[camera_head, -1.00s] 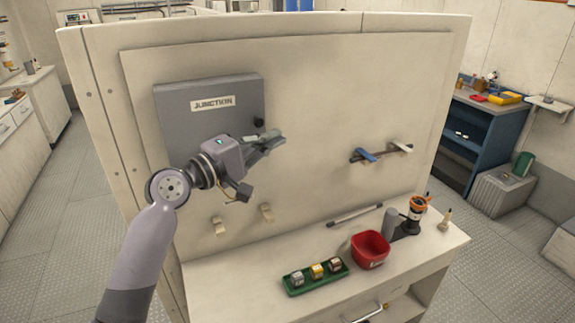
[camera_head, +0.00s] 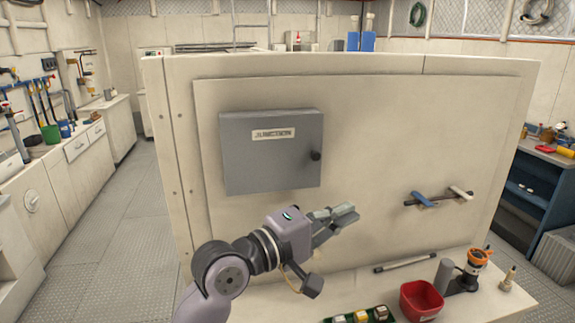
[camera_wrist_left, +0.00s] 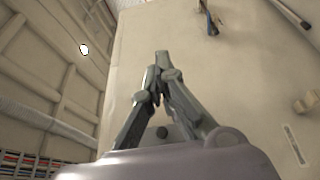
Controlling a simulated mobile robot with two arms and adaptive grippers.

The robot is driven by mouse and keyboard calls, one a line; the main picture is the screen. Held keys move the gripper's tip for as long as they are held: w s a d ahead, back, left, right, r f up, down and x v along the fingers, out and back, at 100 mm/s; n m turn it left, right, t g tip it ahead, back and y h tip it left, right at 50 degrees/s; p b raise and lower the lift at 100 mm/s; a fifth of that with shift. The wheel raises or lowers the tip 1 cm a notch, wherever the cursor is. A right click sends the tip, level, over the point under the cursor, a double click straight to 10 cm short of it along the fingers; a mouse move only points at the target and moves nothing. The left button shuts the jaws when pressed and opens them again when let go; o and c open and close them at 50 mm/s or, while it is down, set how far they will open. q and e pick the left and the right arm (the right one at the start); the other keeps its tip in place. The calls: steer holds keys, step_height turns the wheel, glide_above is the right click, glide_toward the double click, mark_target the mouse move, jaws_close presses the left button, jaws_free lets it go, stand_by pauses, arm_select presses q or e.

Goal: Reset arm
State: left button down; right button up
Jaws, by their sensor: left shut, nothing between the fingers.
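My left gripper (camera_head: 345,213) is in front of the pale panel (camera_head: 370,130), below and right of the grey junction box (camera_head: 270,180). Its fingers are together and hold nothing; in the left wrist view the fingertips (camera_wrist_left: 162,58) meet. The junction box has a dark knob and its door is closed. The gripper is apart from the box in the head view. My right gripper is not in view.
Blue and white levers (camera_head: 424,199) sit on a rail at the panel's right. On the ledge below are a red bin (camera_head: 421,302), a green tray (camera_head: 340,320) with small blocks, a grey cylinder (camera_head: 443,275) and an orange-topped device (camera_head: 478,257). Open floor (camera_head: 125,235) lies left.

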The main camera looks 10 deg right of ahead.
arm_select(q)
steer(key=s+a+f+m+y, duration=0.1)
steer(key=s+a+f+y, duration=0.15)
steer(key=a+f, duration=0.4)
steer(key=s+a+f+m+y, duration=0.1)
steer(key=s+a+f+y, duration=0.2)
steer(key=f, duration=0.7)
steer(key=s+a+f+y, duration=0.1)
steer(key=a+f+y, duration=0.2)
steer(key=a+f, duration=0.45)
steer(key=s+a+f+m+g+y, duration=0.35)
steer(key=s+a+f, duration=0.35)
steer(key=s+a, duration=0.25)
steer(key=s+a+f+m+g+y, duration=0.2)
steer(key=s+a+f+y, duration=0.2)
steer(key=s+a+f, duration=0.55)
steer(key=s+d+f+b, duration=0.1)
steer(key=s+f+b, duration=0.15)
steer(key=f, duration=2.45)
steer(key=s+a+f+g, duration=0.2)
steer(key=s+a+f, duration=0.1)
steer(key=s+f, duration=1.3)
steer(key=shift+s+f, duration=0.3)
steer(key=shift+s, duration=0.3)
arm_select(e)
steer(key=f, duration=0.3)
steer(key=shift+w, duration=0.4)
